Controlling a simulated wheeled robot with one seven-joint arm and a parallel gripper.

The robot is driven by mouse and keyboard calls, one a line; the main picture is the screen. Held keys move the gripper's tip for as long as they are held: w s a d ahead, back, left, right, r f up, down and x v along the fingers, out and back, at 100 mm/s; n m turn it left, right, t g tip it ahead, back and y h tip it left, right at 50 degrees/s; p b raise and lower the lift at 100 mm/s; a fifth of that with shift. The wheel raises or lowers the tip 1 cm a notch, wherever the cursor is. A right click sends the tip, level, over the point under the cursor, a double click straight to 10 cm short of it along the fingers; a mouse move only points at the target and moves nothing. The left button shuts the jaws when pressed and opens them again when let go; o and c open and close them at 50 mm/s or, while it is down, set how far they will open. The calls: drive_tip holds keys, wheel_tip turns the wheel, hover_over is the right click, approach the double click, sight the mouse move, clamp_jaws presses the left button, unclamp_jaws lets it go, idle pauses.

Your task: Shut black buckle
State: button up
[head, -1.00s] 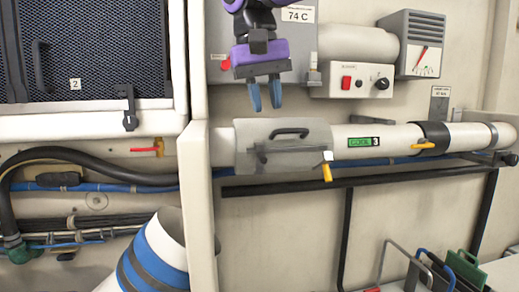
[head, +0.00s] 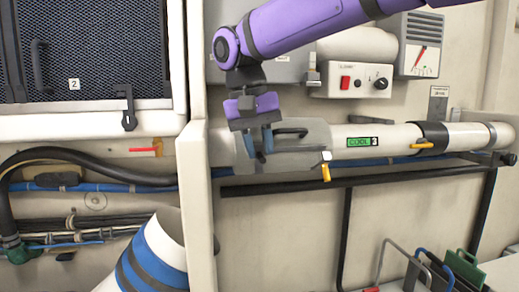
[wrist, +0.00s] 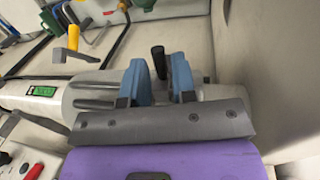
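A black bar handle (head: 291,133) sits on the translucent grey sleeve (head: 315,140) around the white pipe. My gripper (head: 259,143) is at the left end of this handle, pointing down at the sleeve. In the wrist view, the two blue fingers of my gripper (wrist: 160,68) stand apart, and the black handle's end (wrist: 158,52) shows in the gap between them. I cannot tell whether they touch it. A separate black latch (head: 129,112) hangs on the white frame below the mesh panel, away from my gripper. Which black part is the buckle is unclear.
A yellow-tipped lever (head: 325,171) sticks out at the sleeve's right end; it also shows in the wrist view (wrist: 73,38). A white upright post (head: 195,190) stands left of the sleeve. A dark rail (head: 300,186) runs below. A control box (head: 350,80) is above.

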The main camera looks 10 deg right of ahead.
drive_tip(key=shift+d+f, duration=0.1)
drive_tip(key=shift+f, duration=0.3)
clamp_jaws()
drive_tip(key=shift+w+r+g, duration=0.15)
drive_tip(key=shift+w+g, duration=0.1)
drive_tip(key=shift+g, duration=0.25)
unclamp_jaws()
